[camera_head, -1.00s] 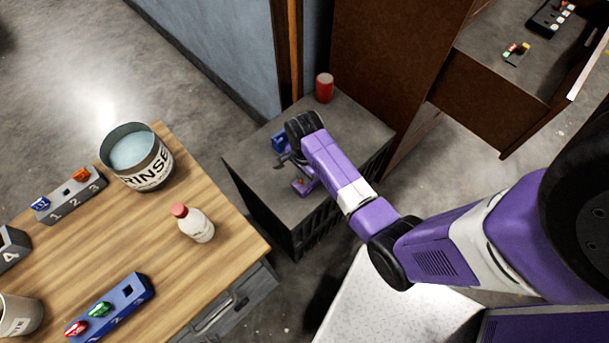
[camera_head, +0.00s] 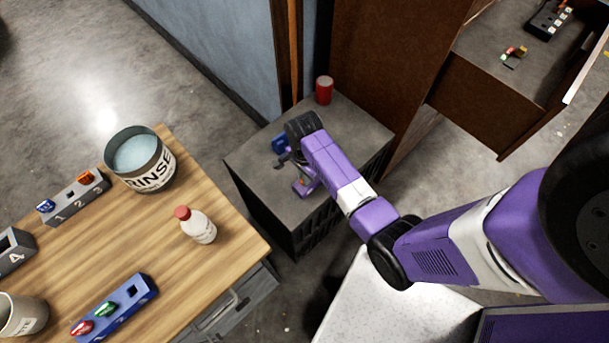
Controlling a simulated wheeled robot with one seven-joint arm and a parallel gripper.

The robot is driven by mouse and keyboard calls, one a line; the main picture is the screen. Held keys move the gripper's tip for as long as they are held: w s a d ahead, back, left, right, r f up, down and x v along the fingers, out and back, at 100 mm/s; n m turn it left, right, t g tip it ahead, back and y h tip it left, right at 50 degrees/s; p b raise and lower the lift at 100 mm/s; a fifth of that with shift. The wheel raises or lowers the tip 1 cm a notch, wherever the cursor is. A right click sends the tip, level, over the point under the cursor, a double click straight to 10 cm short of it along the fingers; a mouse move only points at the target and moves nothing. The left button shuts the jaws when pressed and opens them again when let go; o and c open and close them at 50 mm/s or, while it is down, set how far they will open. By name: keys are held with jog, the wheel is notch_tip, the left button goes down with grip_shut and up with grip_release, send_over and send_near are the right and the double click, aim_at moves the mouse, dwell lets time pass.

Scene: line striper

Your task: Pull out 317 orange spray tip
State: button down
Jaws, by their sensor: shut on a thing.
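My arm reaches over the dark grey cabinet (camera_head: 350,135), with its black wrist above the top. My gripper (camera_head: 297,178) is small and partly hidden beneath the wrist, low over the cabinet top. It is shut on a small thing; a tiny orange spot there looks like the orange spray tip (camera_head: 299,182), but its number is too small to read. A dark, slender part (camera_head: 283,162) and a blue piece (camera_head: 280,144) sit close beside the gripper. I cannot tell whether the tip is still seated in anything.
A red can (camera_head: 324,90) stands at the cabinet's back. The wooden table (camera_head: 170,265) holds a RINSE bucket (camera_head: 140,160), a white bottle with red cap (camera_head: 197,226), a grey numbered rack (camera_head: 72,200) with blue and orange tips, and a blue rack (camera_head: 117,310) with red and green tips.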

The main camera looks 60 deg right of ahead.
jog(key=shift+r+p, duration=2.5)
jog(key=shift+p, duration=0.05)
